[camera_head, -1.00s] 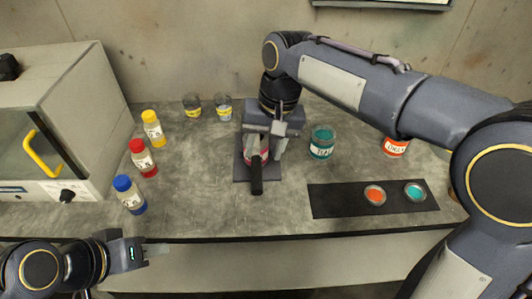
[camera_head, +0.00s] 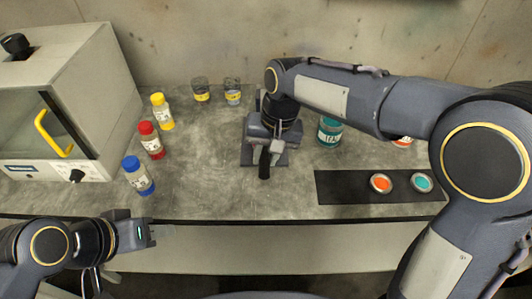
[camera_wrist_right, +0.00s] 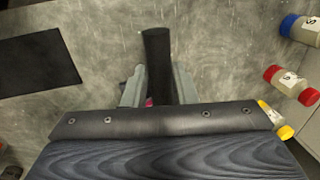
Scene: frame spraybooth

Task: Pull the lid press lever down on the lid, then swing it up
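The lid press (camera_head: 247,156) stands on the bench near the middle, largely hidden by my right arm. Its lever has a black handle (camera_head: 264,166) that points toward the bench's front edge. My right gripper (camera_head: 271,150) is at the lever. In the right wrist view its two grey fingers (camera_wrist_right: 158,85) lie close on both sides of the black handle (camera_wrist_right: 157,50) and look shut on it. A bit of red shows below, between the fingers; the can and lid are mostly hidden. My left gripper (camera_head: 160,232) is empty in front of the bench, away from the press; its finger gap is unclear.
Two small jars are behind. A teal jar (camera_head: 330,132) stands right. A black mat (camera_head: 340,187) holds orange and teal lids. A booth with a yellow handle (camera_head: 54,134) is far left.

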